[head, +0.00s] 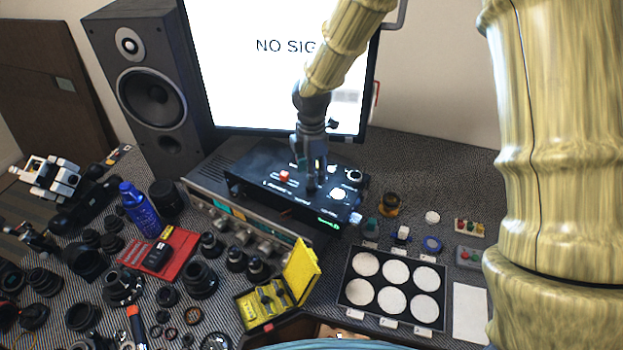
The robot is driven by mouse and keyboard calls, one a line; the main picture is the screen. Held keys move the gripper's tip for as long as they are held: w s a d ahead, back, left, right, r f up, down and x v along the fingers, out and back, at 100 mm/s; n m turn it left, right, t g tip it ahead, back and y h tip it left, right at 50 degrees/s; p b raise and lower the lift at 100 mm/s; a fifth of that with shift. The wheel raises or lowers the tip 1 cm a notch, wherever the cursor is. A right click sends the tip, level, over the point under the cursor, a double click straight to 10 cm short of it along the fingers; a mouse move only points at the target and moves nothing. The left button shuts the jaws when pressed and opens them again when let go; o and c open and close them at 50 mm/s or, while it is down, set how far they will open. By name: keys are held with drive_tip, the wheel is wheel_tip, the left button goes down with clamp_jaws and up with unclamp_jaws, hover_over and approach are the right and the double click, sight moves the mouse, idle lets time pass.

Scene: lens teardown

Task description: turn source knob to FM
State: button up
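A black control box (265,180) with small controls on its top sits on a silver-fronted receiver (220,206) below the monitor. The box top carries a red button (284,176), white round parts and a small green light. The receiver's front has a lit display and several knobs. My gripper (312,185) points down onto the box top, right of the red button. A dark part shows at its fingertips, but I cannot tell whether it is a knob or a finger. The labels are too small to read, so the source knob and FM mark cannot be made out.
A monitor (250,70) stands behind, with a speaker (150,90) to its left. In front are a yellow case (300,270), a black tray (352,290) with white discs, and a red mat (185,245). Lens parts crowd the left.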

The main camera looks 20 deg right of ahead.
wheel_tip(320, 180, up, 8)
idle(0.4)
drive_tip(key=shift+f, duration=0.15)
